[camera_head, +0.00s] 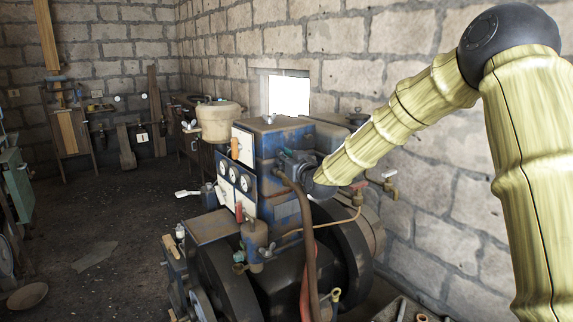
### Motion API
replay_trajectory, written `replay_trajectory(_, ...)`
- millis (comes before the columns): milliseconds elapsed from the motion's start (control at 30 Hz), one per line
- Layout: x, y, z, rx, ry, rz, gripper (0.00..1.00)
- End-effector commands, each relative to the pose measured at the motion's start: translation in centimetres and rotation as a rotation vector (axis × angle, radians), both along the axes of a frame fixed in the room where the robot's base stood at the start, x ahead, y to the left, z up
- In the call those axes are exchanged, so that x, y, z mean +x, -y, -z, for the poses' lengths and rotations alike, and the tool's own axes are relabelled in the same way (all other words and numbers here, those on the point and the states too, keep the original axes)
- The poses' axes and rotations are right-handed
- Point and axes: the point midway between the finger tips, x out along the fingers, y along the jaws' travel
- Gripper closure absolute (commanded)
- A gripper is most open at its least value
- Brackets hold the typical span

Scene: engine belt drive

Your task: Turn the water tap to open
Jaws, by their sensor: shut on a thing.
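My arm comes in from the right, and its dark wrist ends against the side of the blue engine (268,150). My gripper (291,163) is small and dark there, partly hidden by the wrist. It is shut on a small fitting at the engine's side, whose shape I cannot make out. A brass tap (389,184) shows to the right of the wrist, below my forearm and apart from it. I cannot tell whether this tap or the fitting in my gripper is the water tap.
A brown hose (307,235) runs down from the engine just below my wrist, beside a dark flywheel (343,245). Dial gauges (234,175) and a beige pot (219,121) are on the engine's left. A stone wall stands behind. Open floor (110,215) lies at the left.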

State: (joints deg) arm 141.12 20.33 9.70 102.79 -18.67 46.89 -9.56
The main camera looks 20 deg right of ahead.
Motion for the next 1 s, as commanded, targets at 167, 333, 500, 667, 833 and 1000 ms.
replay_trajectory(167,-0.07,-0.08,0.37,0.003,-0.004,-0.079,1.00)
replay_trajectory(333,-0.07,-0.20,0.26,0.001,-0.002,-0.137,1.00)
replay_trajectory(500,-0.11,-0.40,0.17,0.001,-0.002,-0.175,1.00)
replay_trajectory(667,-0.12,-0.44,0.12,0.001,-0.001,-0.193,1.00)
replay_trajectory(833,-0.12,-0.50,0.06,0.000,-0.001,-0.199,1.00)
replay_trajectory(1000,-0.11,-0.52,0.03,0.000,0.000,-0.199,1.00)
